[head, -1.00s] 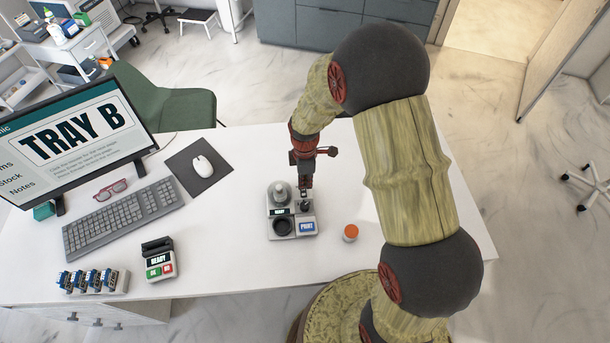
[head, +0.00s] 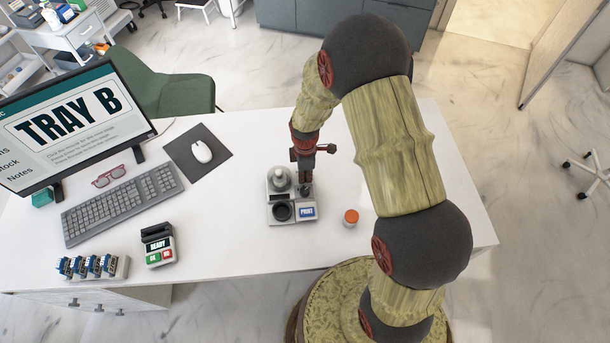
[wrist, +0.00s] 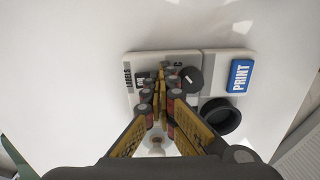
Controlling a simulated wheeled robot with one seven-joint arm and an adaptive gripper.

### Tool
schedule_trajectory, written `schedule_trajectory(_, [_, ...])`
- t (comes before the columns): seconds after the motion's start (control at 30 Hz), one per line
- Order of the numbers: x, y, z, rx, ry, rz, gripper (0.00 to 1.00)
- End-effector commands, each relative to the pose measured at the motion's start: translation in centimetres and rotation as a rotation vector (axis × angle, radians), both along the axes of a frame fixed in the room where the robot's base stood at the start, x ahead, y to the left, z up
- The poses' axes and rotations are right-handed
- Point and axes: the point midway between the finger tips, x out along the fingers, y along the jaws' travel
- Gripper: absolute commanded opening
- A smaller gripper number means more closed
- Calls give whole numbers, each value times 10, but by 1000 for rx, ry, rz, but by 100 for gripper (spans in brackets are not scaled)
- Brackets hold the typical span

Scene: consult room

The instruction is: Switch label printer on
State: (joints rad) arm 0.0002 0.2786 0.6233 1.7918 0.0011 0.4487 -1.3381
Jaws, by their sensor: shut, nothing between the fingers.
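The label printer (head: 270,217) is a small light-grey unit on the white desk. It has a blue PRINT button (head: 307,212), a black round well (head: 282,211) and a pale domed part (head: 280,180). In the wrist view, a dark round knob (wrist: 188,79) with a light mark sits beside a LABELS marking (wrist: 129,79). A small dark label or window (wrist: 141,80) is partly hidden by the fingers. My gripper (wrist: 166,75) is shut and empty, pointing down at the printer, its tips by the knob's left side. Contact cannot be told.
An orange-capped container (head: 351,216) stands right of the printer. A terminal (head: 158,246) reading READY, a rack of small blue items (head: 92,267), a keyboard (head: 122,203), a mouse (head: 202,152) and a monitor (head: 70,130) are to the left. Desk in front is clear.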

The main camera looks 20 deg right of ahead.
Motion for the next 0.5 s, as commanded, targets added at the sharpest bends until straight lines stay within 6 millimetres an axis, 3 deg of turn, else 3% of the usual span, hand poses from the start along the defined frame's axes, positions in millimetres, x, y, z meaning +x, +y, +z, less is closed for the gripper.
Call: schedule_trajectory(0.5, [11, -3, 4, 0, 0, -1, 0])
